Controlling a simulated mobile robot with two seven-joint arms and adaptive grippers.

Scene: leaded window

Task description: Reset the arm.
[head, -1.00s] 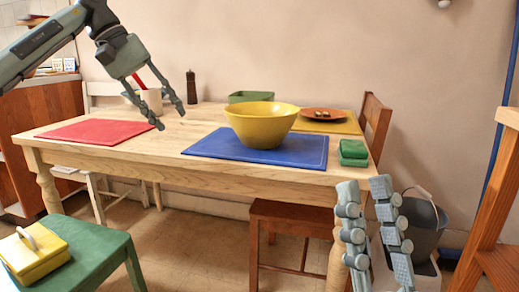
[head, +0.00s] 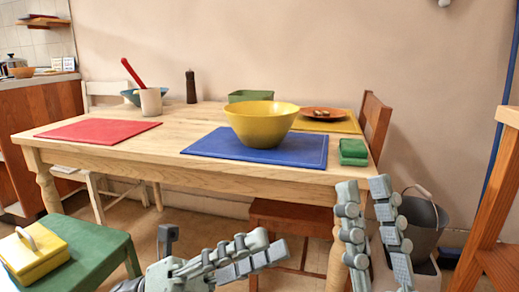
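My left gripper (head: 271,246) is low at the bottom of the head view, in front of the table and below its top. Its fingers point to the right and overlap in this view, so the gap between them is hidden. Nothing shows in it. My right gripper (head: 366,184) is at the lower right, fingers pointing up and apart, open and empty. It stands in front of the table's right front leg. The wooden table (head: 185,134) carries a yellow bowl (head: 262,124) on a blue mat (head: 215,146) and a bare red mat (head: 97,131).
A cream cup (head: 151,102) with a red-handled utensil, a pepper mill (head: 191,87), a green dish (head: 250,96) and green blocks (head: 353,152) stand on the table. A green stool (head: 85,258) holds a yellow box (head: 35,253). A grey bucket (head: 423,225) stands at right.

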